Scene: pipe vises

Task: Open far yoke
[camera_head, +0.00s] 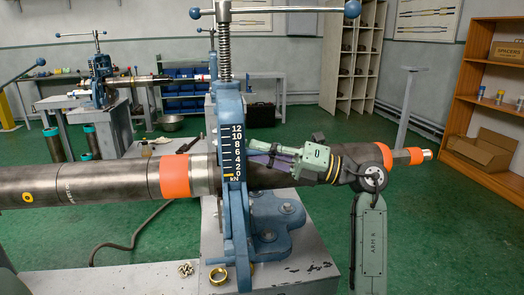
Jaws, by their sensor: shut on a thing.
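A large blue vise yoke (233,160) stands upright in the foreground over the dark pipe (110,182), with a kN scale on its face. A threaded screw with a T-handle (275,9) tops it. My gripper (252,152) reaches in from the right, above the pipe. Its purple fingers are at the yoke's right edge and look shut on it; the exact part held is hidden. Another blue vise (100,78) with its own T-handle stands on a bench at the back left. Its yoke looks upright. Which yoke is the far one I cannot tell for sure.
The pipe with orange bands (175,177) runs across the view. Wooden shelves (490,95) stand at right. The green floor at right is mostly clear.

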